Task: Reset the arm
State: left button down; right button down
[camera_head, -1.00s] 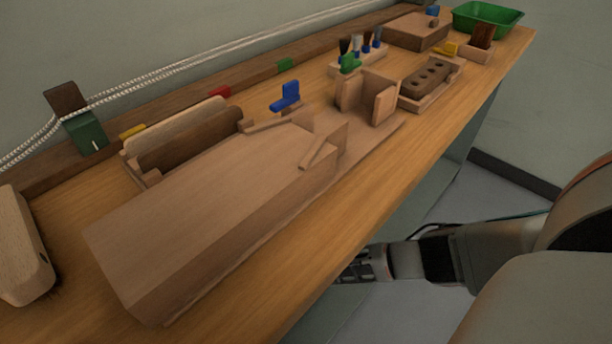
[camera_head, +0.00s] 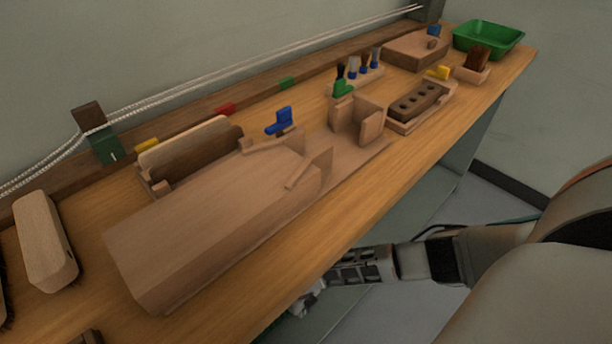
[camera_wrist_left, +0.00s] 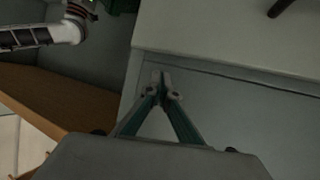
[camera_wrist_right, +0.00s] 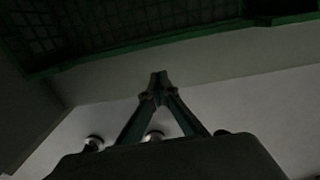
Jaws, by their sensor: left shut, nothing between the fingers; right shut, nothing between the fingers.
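My right arm comes in from the right in the head view, and its gripper (camera_head: 308,300) is low beside the bench's front edge, partly hidden. In the right wrist view the right gripper's fingertips (camera_wrist_right: 158,80) meet, with nothing between them. My left gripper is not in the head view. In the left wrist view its fingertips (camera_wrist_left: 161,80) are together and empty, in front of a grey panel (camera_wrist_left: 230,110).
The wooden bench (camera_head: 330,235) holds a large wooden block fixture (camera_head: 200,235), a brush block (camera_head: 45,240), a drilled brush block (camera_head: 418,102), a blue clamp (camera_head: 278,121) and a green tray (camera_head: 488,40). A white rope runs along the wall.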

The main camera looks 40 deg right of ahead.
pick_arm(q)
jog(key=shift+s+a+f+m+g+p, duration=0.3)
jog(key=shift+s+a+f+p, duration=0.2)
jog(key=shift+f+p, duration=0.25)
pick_arm(e)
jog(key=shift+s+r, duration=0.2)
jog(key=shift+r, duration=1.95)
